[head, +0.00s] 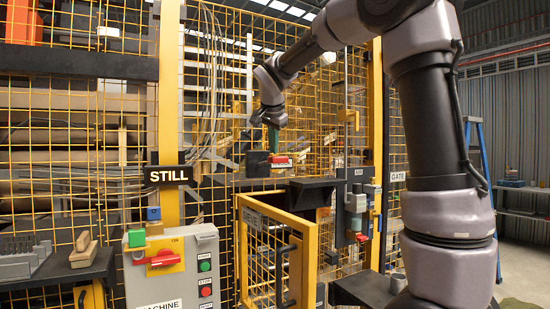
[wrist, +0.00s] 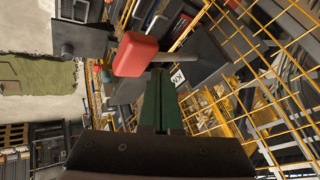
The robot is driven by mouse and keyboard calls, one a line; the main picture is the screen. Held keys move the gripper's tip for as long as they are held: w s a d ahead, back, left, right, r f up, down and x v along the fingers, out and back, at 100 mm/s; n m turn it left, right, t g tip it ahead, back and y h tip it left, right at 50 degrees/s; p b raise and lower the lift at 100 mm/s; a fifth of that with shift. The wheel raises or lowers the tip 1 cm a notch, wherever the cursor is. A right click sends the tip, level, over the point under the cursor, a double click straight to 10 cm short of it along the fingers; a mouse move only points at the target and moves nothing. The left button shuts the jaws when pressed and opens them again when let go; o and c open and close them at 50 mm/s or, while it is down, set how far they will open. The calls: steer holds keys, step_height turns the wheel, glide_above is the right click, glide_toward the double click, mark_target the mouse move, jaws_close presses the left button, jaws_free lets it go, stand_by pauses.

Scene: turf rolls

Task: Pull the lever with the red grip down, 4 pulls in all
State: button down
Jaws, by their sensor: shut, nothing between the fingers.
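The lever's red grip (head: 281,160) shows in the head view beside a dark box (head: 256,164), up at the yellow mesh fence. My gripper (head: 273,150) points downward just above the grip. In the wrist view its green fingers (wrist: 160,78) are together with nothing between them, and their tips lie close to the grip's lower right end. I cannot tell whether they touch it. The lever's far end is partly hidden.
A yellow mesh gate (head: 278,255) stands below, under a dark shelf. A grey machine panel (head: 205,240) with buttons and a red rotary switch (head: 165,259) is at lower left. A dark shelf at far left bears a brush (head: 83,250). A blue ladder (head: 478,150) stands at right.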

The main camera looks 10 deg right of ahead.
steer(key=shift+s+d+f, duration=0.1)
steer(key=shift+s+f, duration=0.15)
steer(key=shift+f, duration=1.35)
steer(key=shift+s+f, duration=0.2)
steer(key=shift+f, duration=1.35)
stand_by(1.8)
steer(key=shift+s+r, duration=0.1)
steer(key=shift+s, duration=0.05)
steer(key=shift+r, duration=0.2)
steer(key=shift+w+r, duration=0.3)
steer(key=shift+r, duration=0.55)
steer(key=shift+w+r, duration=0.25)
steer(key=shift+r, duration=0.6)
steer(key=shift+w+r, duration=0.15)
steer(key=shift+r, duration=0.65)
steer(key=shift+w+r, duration=0.1)
steer(key=shift+r, duration=0.7)
steer(key=shift+r, duration=0.1)
steer(key=shift+w+a+r, duration=0.15)
steer(key=shift+w+r, duration=0.05)
steer(key=shift+r, duration=1)
steer(key=shift+w+a+r, duration=0.1)
steer(key=shift+w+r, duration=0.05)
steer(key=shift+r, duration=1.05)
